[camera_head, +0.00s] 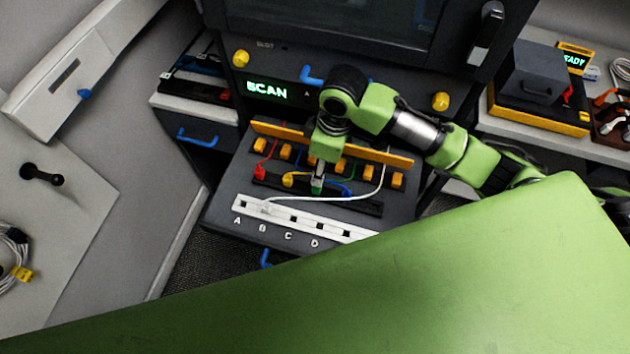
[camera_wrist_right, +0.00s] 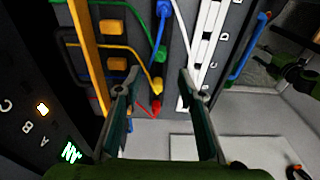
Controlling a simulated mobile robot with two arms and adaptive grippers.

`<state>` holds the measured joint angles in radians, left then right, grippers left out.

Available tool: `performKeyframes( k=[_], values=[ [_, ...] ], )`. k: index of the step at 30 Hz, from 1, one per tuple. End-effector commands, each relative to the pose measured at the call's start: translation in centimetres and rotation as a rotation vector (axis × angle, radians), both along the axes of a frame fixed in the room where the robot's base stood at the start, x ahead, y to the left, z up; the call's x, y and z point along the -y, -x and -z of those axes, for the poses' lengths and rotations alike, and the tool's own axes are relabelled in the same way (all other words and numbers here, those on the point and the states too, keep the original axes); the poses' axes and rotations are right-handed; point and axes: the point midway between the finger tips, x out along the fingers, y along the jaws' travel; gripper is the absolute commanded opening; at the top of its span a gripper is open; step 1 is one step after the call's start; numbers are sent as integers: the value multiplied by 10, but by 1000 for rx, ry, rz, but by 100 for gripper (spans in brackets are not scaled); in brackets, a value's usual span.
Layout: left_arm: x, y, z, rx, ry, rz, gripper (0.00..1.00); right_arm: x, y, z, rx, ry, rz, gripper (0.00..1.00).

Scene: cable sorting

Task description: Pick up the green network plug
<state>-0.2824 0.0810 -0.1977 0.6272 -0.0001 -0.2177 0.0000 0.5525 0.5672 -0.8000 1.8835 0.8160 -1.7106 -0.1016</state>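The green network plug (camera_wrist_right: 160,53) ends a green cable and lies in the dark rack, between the blue plug (camera_wrist_right: 163,10) and the yellow plug (camera_wrist_right: 157,84). In the head view the green plug (camera_head: 317,191) shows just below my right gripper (camera_head: 318,181). In the wrist view my right gripper (camera_wrist_right: 159,72) has its fingers spread, with the fingertips on either side of the row of plugs near the green and yellow ones. I see nothing held between them. Whether a finger touches a plug cannot be told.
A red plug (camera_head: 259,173) lies at the row's left end. An orange bar (camera_head: 270,130) runs behind the row. The white socket strip (camera_head: 330,228), lettered A to D, lies in front, with a white cable arching over it. A dark cabinet lit SCAN (camera_head: 267,91) stands behind.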

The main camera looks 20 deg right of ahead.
Motion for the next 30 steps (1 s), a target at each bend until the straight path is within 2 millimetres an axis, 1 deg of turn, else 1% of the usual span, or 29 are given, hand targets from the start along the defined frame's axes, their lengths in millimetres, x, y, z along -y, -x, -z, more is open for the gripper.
performKeyframes(
  k=[1, 3, 6, 7, 9, 11, 15, 18, 21, 24, 30],
  values=[
    [-1, 16, -2, -23, -2, 0, 40, -1, 1, 10, -7, 0, 1, 36],
    [-2, 33, -3, -47, -4, 0, 40, -2, -1, 24, -4, 1, 2, 36],
    [-2, 48, -4, -66, -5, 1, 40, -4, -2, 39, -3, 0, 2, 36],
    [-2, 50, -4, -69, -5, 2, 40, -4, -3, 42, -2, 0, 2, 36],
    [-2, 48, -5, -66, -4, 2, 40, -5, -3, 48, -2, 0, 2, 36],
    [-2, 41, -5, -56, -4, 2, 40, -5, -4, 51, 0, 0, 2, 36],
    [1, 13, -14, -16, 0, 3, 40, -6, -4, 62, -2, 1, 1, 36],
    [2, 1, -22, 1, 2, 3, 40, -7, -4, 75, -4, 1, 3, 36],
    [2, 3, -24, -3, 2, 3, 40, -8, -6, 90, -2, 1, 2, 36],
    [1, 11, -25, -14, 1, 3, 40, -9, -6, 100, -2, 0, 2, 36],
    [0, 26, -24, -35, -1, 3, 40, -9, -7, 104, 2, 1, 1, 36]
  ],
)
